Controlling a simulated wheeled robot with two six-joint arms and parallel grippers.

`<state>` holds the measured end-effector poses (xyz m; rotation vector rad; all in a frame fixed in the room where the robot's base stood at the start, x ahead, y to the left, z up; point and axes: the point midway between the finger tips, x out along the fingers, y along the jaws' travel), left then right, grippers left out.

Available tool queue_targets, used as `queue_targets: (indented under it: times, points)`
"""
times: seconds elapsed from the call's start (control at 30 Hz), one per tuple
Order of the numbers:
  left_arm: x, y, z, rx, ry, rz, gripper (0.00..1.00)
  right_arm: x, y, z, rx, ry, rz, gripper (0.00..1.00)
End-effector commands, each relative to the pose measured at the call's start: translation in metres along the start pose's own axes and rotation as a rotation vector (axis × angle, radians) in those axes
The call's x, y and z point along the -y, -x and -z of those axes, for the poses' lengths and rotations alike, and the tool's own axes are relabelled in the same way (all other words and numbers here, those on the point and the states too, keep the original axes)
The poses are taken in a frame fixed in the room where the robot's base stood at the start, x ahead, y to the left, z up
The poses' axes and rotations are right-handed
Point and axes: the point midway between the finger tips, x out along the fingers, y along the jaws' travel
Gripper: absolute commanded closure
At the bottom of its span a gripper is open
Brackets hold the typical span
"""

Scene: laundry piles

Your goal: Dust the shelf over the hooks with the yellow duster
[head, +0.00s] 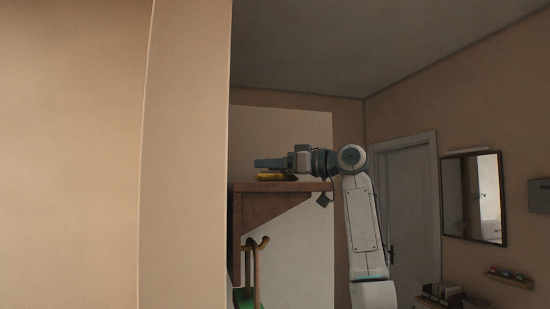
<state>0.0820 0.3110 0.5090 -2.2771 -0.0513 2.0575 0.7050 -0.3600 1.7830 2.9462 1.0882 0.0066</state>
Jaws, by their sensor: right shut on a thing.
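The wooden shelf (276,186) juts out from behind a wall edge at mid-picture, seen from its end with a slanted bracket below. The yellow duster (271,178) lies flat at the shelf's top surface, under my right gripper (268,163). My right gripper is shut on the duster; its arm rises from the lower right and bends left over the shelf's end. A wooden hook (263,243) shows under the shelf, with something green hanging low by it. The shelf's left part is hidden behind the wall edge. My left gripper is not in view.
A large tan wall surface (185,150) fills the left and blocks the view there. A white door (405,200), a dark-framed mirror (473,198) and a small wall ledge (508,280) are at the right. Books (443,293) stand low beside the door.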

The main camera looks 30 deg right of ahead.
Motion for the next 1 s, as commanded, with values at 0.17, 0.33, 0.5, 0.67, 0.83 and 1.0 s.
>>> queue_targets:
  times: [0.17, 0.33, 0.5, 0.67, 0.83, 1.0]
  points:
    - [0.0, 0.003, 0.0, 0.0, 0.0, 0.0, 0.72, -0.007, -0.005, -0.002, 0.003, -0.001, 0.0, 0.6]
    - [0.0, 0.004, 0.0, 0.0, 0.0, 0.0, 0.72, -0.018, -0.014, -0.001, 0.003, -0.003, 0.0, 0.6]
    - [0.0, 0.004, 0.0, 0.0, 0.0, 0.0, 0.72, -0.029, -0.021, -0.001, 0.003, -0.001, -0.001, 0.6]
    - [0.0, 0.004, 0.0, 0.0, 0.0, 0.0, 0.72, -0.033, -0.024, 0.0, 0.003, -0.001, -0.001, 0.6]
    - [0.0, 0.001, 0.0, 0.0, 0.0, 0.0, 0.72, -0.032, -0.023, 0.0, 0.003, 0.001, -0.001, 0.6]
    - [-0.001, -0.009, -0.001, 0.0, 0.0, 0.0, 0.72, -0.023, -0.016, -0.002, 0.001, 0.002, -0.001, 0.6]
